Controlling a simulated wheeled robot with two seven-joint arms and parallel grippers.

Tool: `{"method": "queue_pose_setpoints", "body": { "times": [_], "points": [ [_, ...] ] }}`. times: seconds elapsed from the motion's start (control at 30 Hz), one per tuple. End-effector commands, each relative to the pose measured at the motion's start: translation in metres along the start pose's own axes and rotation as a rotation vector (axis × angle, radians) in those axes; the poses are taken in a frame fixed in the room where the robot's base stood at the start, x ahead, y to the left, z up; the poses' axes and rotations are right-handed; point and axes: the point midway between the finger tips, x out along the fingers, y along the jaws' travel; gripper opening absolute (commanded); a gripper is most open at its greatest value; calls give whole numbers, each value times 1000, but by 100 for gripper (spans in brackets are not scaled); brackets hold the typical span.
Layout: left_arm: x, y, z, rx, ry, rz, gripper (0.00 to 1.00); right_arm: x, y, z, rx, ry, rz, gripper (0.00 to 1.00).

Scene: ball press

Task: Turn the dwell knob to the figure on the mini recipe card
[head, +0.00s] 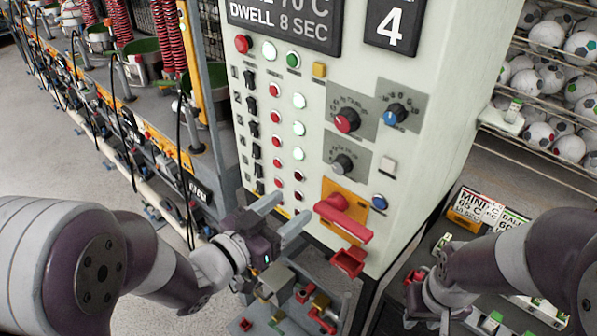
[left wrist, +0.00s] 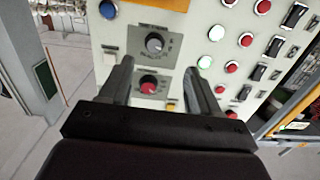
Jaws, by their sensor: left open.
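The cream control panel (head: 310,90) carries a red-capped knob (head: 347,120), a blue-capped knob (head: 397,113) and a grey knob (head: 342,164). Their labels are too small to read, so I cannot tell which is the dwell knob. The screen (head: 283,22) above reads "DWELL 8 SEC". The mini recipe card (head: 470,208) stands at right; its dwell figure is not clearly legible. My left gripper (head: 281,215) is open and empty, below and left of the knobs. In the left wrist view, the red-capped knob (left wrist: 149,86) and grey knob (left wrist: 155,44) show between its fingers.
A red lever (head: 343,218) on an orange plate juts from the panel near my left gripper. Switches and lamps fill the panel's left side. My right gripper (head: 425,308) is low at right, its fingers unclear. Racks of balls (head: 560,70) stand behind.

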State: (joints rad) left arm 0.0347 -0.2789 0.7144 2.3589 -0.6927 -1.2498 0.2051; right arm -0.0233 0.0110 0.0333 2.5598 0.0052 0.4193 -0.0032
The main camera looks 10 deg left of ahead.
Motion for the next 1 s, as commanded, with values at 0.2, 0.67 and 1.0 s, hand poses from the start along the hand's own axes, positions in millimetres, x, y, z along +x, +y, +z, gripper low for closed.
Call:
{"method": "queue_pose_setpoints", "body": {
  "times": [0.2, 0.67, 1.0],
  "points": [
    [24, 4, -14, -16, 50, 19, 62, -8, 0, -1, 0, 0, 0, 35],
    [120, 4, -18, -14, 49, 13, 62, -36, 0, -4, 0, 0, 0, 35],
    [127, 4, -16, -14, 48, 10, 62, -36, 0, -4, 0, 0, 0, 35]
  ]
}}
